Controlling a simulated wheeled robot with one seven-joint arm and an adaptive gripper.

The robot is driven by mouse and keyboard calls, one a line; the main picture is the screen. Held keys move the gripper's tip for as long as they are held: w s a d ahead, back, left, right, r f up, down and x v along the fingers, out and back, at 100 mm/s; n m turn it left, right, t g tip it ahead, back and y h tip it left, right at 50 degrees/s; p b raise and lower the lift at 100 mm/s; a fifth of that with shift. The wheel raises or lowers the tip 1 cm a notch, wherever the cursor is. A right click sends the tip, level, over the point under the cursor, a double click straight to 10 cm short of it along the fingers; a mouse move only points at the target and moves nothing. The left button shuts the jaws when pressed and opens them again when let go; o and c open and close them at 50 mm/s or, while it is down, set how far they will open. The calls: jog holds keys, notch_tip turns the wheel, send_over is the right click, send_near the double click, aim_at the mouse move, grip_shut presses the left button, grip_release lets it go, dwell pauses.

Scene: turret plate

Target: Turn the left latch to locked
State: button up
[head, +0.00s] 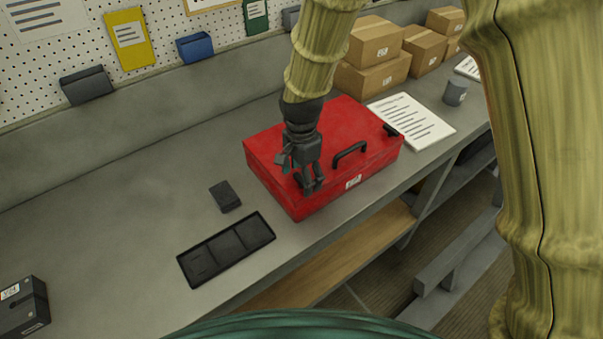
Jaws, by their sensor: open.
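A closed red case (268,157) lies on the grey workbench with its front side toward me. A black handle (350,150) is at the middle of its front edge. A dark right latch (391,130) sits near the right end of that edge. My gripper (309,183) is open and points down over the left part of the case's front edge. The left latch (298,180) shows only as a small dark piece beside the fingers, mostly hidden by them. I cannot tell its turn or whether the fingers touch it.
A black divided tray (184,270) and a small dark block (225,196) lie left of the case. Papers (412,120), a grey mug (455,92) and cardboard boxes (372,77) stand to the right and behind.

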jog(key=c, duration=1)
jog(key=shift+n, duration=0.3)
jog(key=n, duration=0.3)
jog(key=shift+n, duration=0.4)
jog(key=n, duration=0.4)
jog(key=shift+n, duration=0.3)
jog(key=n, duration=0.4)
jog(key=shift+n, duration=2.5)
